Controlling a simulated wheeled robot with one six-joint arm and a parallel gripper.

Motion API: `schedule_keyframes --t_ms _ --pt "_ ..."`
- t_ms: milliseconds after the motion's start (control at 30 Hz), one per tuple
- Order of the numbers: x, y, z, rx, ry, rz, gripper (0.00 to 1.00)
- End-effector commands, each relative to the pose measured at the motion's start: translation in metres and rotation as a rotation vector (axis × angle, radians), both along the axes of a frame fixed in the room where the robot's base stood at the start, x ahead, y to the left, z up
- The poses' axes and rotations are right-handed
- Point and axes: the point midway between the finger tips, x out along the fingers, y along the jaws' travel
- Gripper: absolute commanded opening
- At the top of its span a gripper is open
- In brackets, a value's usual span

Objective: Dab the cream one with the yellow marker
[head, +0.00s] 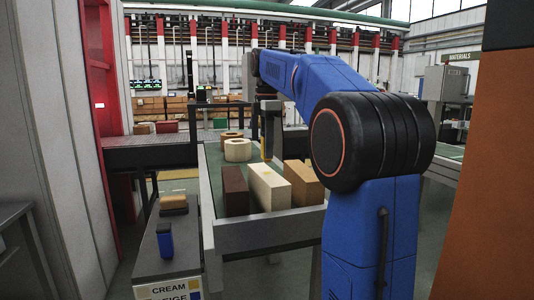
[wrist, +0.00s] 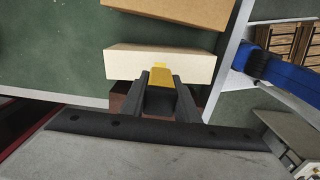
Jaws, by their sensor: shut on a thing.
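The cream brick (head: 270,192) stands on the green bed between a dark brown brick (head: 235,191) and a tan brick (head: 303,180). In the wrist view the cream brick (wrist: 190,66) lies just beyond the fingertips, with the tan brick (wrist: 185,10) farther off. My gripper (wrist: 158,92) is shut on the yellow marker (wrist: 160,77), whose end overlaps the cream brick's near side. A small paler yellow patch shows at that end; I cannot tell if it is on the brick or the marker, or whether they touch. The brown brick is mostly hidden beneath my gripper there.
A cream ring-shaped piece (head: 238,150) and a brown one (head: 230,136) sit farther back on the bed. A grey rim (head: 270,228) edges the bed. A side stand at left holds a blue object (head: 164,240) and a tan-topped block (head: 173,203).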

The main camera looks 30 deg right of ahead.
Motion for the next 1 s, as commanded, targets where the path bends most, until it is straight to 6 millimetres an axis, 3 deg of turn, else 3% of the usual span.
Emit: schedule_keyframes --t_ms 500,1000 --pt "0.000 0.000 0.030 0.000 -0.001 0.000 0.14" --pt "0.000 0.000 0.032 0.000 -0.001 0.000 0.14"
